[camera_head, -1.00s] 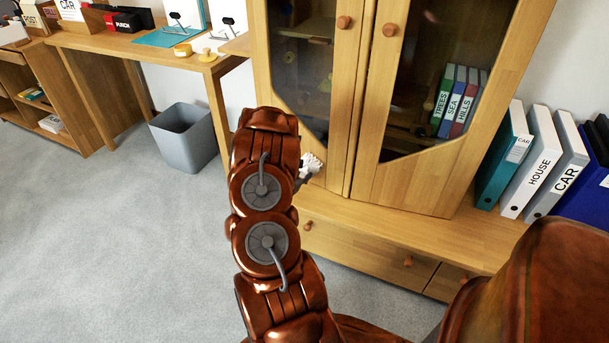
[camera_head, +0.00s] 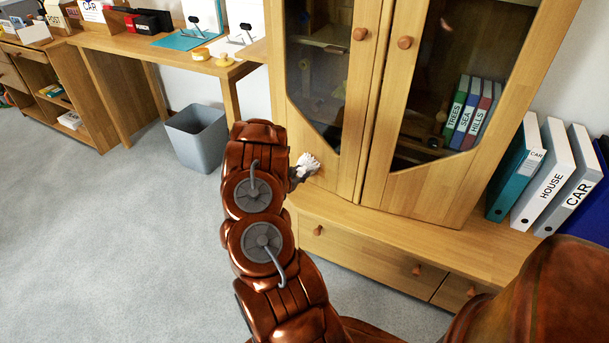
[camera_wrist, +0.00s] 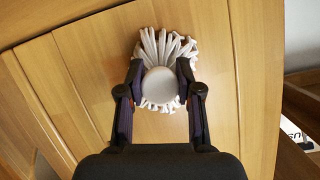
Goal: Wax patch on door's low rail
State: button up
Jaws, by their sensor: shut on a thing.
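My gripper (camera_wrist: 160,75) is shut on a white, tufted pad (camera_wrist: 160,38) with a round pale end towards the wrist camera. In the head view the pad's white tuft (camera_head: 306,164) shows just right of my arm, in front of the low part of the cabinet's left door (camera_head: 335,170). The gripper is mostly hidden there behind my arm. In the wrist view pale wood lies behind the tufts. I cannot tell whether they touch it. No distinct wax patch shows on the wood. The right door (camera_head: 425,190) also looks shut.
A drawer base (camera_head: 370,255) juts out below the doors. Ring binders (camera_head: 545,180) stand on it at the right. A grey bin (camera_head: 198,138) stands by the desk at the left. Small yellow items (camera_head: 201,53) lie on the desk. The left floor is clear.

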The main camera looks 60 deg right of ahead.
jog(key=shift+w+d+p, duration=0.15)
jog(key=shift+w+p, duration=0.2)
jog(key=shift+w, duration=0.8)
jog(key=shift+w+d+p, duration=0.1)
jog(key=shift+w+p, duration=0.25)
jog(key=shift+w, duration=0.8)
jog(key=shift+a, duration=0.1)
jog(key=shift+w+a, duration=0.15)
jog(key=shift+a, duration=1.35)
jog(key=shift+w+a, duration=0.1)
jog(key=shift+a, duration=1.35)
jog(key=shift+w+a, duration=0.2)
jog(key=shift+a, duration=1.25)
